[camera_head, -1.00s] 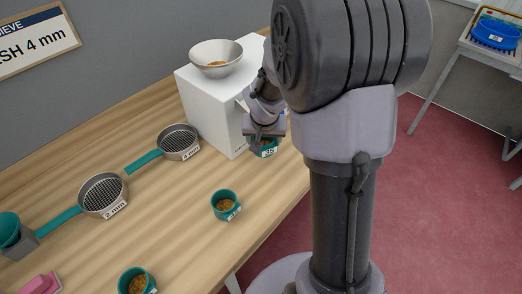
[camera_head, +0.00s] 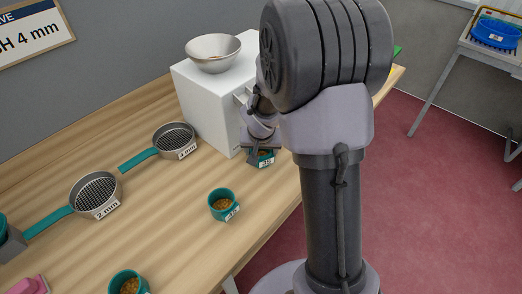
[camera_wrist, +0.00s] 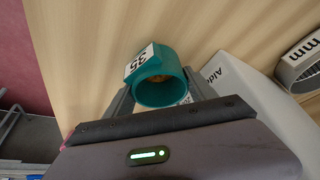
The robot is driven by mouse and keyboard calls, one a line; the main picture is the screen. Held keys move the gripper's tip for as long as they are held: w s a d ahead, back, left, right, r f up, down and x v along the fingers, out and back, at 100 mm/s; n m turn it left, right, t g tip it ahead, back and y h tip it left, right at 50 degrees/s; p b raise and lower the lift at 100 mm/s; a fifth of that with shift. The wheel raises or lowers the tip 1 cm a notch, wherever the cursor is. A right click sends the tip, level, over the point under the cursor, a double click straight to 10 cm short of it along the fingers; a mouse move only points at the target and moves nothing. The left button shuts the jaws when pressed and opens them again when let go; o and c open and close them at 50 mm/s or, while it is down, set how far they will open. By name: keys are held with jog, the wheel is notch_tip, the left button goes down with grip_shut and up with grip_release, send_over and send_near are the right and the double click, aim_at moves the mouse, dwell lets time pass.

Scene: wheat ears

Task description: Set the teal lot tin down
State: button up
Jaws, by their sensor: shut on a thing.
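The teal lot tin (camera_head: 264,160), with a white label reading 35, is in my gripper (camera_head: 261,148) just in front of the white box. In the wrist view the tin (camera_wrist: 158,92) sits between the two fingers (camera_wrist: 160,96), its open mouth facing the camera. My gripper is shut on it. Some grain shows inside. The tin is low over the wooden table (camera_head: 180,235). I cannot tell whether its base touches the wood.
A second teal tin (camera_head: 222,204) with grain stands nearby, and a third (camera_head: 128,284) lower left. Sieves marked 4 mm (camera_head: 174,140) and 2 mm (camera_head: 95,193) lie left. A bowl (camera_head: 213,52) sits on the white box (camera_head: 210,95). Bare wood lies between.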

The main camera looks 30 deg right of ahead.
jog(key=o, duration=1.6)
jog(key=shift+r+p, duration=0.4)
jog(key=shift+p, duration=0.05)
jog(key=s+a+f+p+v, duration=0.15)
jog(key=p+v, duration=0.25)
jog(key=v, duration=1.3)
jog(key=s+a+r+y, duration=0.1)
jog(key=s+a+r, duration=0.2)
jog(key=s+a, duration=0.1)
jog(key=s+a+r+n+t+y, duration=0.1)
jog(key=s+a+r, duration=0.2)
jog(key=s+a, duration=0.2)
jog(key=s+a+r+t+y, duration=0.1)
jog(key=s+a+r+y, duration=0.1)
jog(key=s+a, duration=0.3)
jog(key=shift+s+r+n, duration=0.4)
jog(key=shift+s+r, duration=0.5)
jog(key=shift+s, duration=0.25)
